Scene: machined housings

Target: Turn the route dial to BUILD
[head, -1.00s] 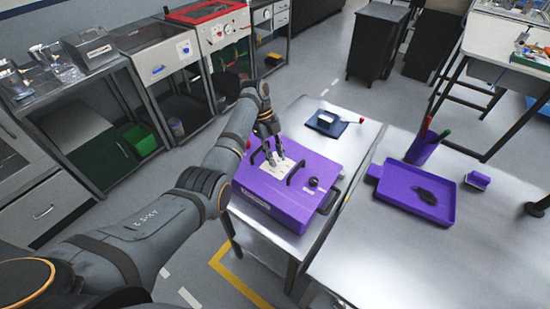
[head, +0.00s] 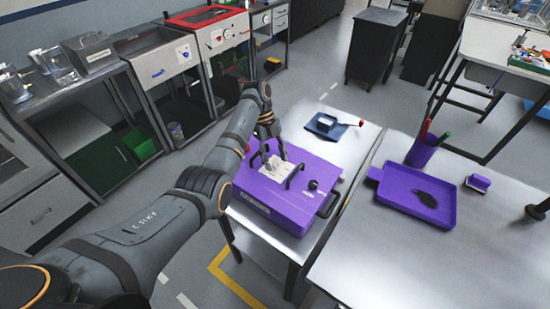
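A purple housing (head: 277,216) lies on the near metal table, with a white label plate (head: 272,184) on its top. A small black round knob (head: 313,185) stands on the top toward the right. I cannot read any dial markings such as BUILD, and cannot tell which part is the route dial. My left gripper (head: 274,162) points down at the label plate near its far edge, fingers apart. Whether anything small sits between the fingertips is too small to tell. My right gripper is out of view.
Black handles (head: 295,175) rise from the housing top. A dark blue pad (head: 326,125) lies behind it. On the right table are a purple tray (head: 417,197), a purple cup (head: 421,152) with pens and a small purple block (head: 478,183). Workstations line the left wall.

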